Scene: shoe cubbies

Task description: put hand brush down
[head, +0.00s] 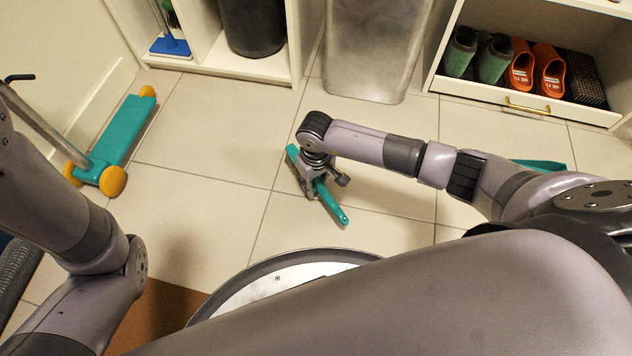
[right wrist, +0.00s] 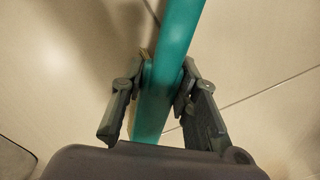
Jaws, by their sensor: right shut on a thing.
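The teal hand brush (head: 333,205) is over the tiled floor, near the middle of the head view. My right gripper (head: 318,180) is shut on it, with its handle sticking out toward the lower right and its other end toward the upper left. In the right wrist view the brush (right wrist: 176,50) runs between the two fingers of my right gripper (right wrist: 165,85), which press it from both sides. Pale bristles show beside the left finger. I cannot tell whether the brush touches the floor. My left gripper is not in view; only my left arm shows.
A teal scooter (head: 122,132) with yellow wheels stands on the left. A cubby with green and orange shoes (head: 521,66) is at the upper right. A grey bin (head: 372,50) stands at the back. A teal object (head: 545,165) lies behind my right arm. Floor around the brush is clear.

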